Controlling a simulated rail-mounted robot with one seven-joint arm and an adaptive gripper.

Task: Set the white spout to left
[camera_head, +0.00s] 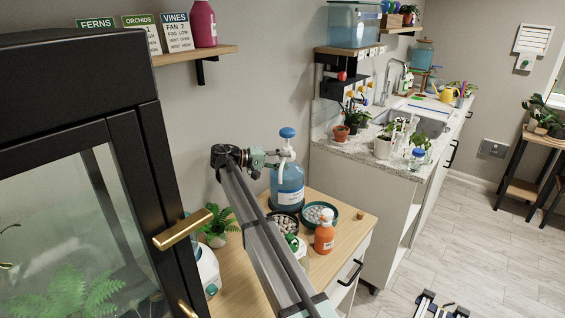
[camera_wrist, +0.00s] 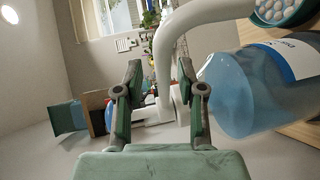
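The white spout (camera_head: 289,151) tops the clear blue jug (camera_head: 287,194), which stands upright on a wooden-topped cabinet and has a blue knob above. In the wrist view the white spout (camera_wrist: 164,62) is a bent tube, and the jug (camera_wrist: 240,95) lies to its right. My gripper (camera_head: 274,158) is at spout height, left of the pump. In the wrist view my gripper (camera_wrist: 160,75) is open, with the spout's tube between its green fingers, nearer the right finger. I cannot tell whether that finger touches it.
An orange bottle (camera_head: 324,236), a green bowl of pale balls (camera_head: 318,214) and a fern (camera_head: 217,226) stand close around the jug. A black-framed glass cabinet (camera_head: 120,115) fills the left. A sink counter (camera_head: 385,165) lies to the right.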

